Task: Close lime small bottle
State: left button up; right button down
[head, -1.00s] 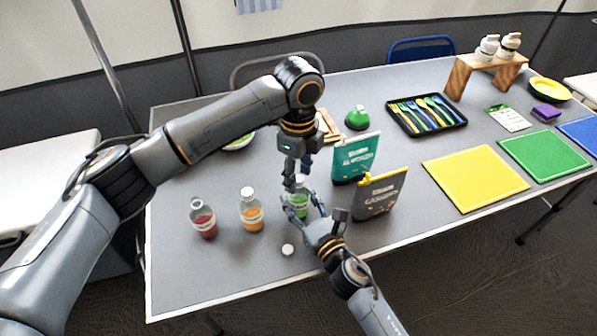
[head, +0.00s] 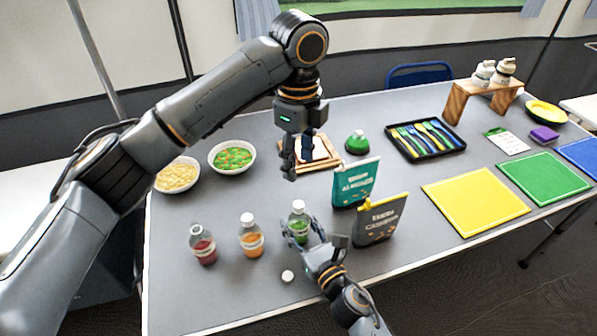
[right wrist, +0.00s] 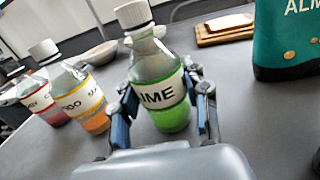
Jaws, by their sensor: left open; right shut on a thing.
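The lime small bottle (head: 299,231) stands upright on the table, with green liquid and a white cap (head: 298,206) on its neck. In the right wrist view the bottle (right wrist: 160,92) shows its "IME" label, and its cap (right wrist: 133,14) sits on top. I cannot tell how tight the cap is. My right gripper (head: 305,236) is shut on the bottle's body, one finger on each side (right wrist: 163,112). My left gripper (head: 290,172) is open and empty, pointing down above and behind the bottle, apart from the cap.
An orange bottle (head: 251,240) with a white cap and an uncapped red bottle (head: 204,247) stand to the left. A loose white cap (head: 287,276) lies in front. A teal bag (head: 353,184) and a grey bag (head: 380,221) stand close on the right. Bowls (head: 232,157) are behind.

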dwell(0.3)
jog(key=c, duration=0.6)
grip_release()
jog(key=v, duration=1.2)
jog(key=shift+s, duration=0.1)
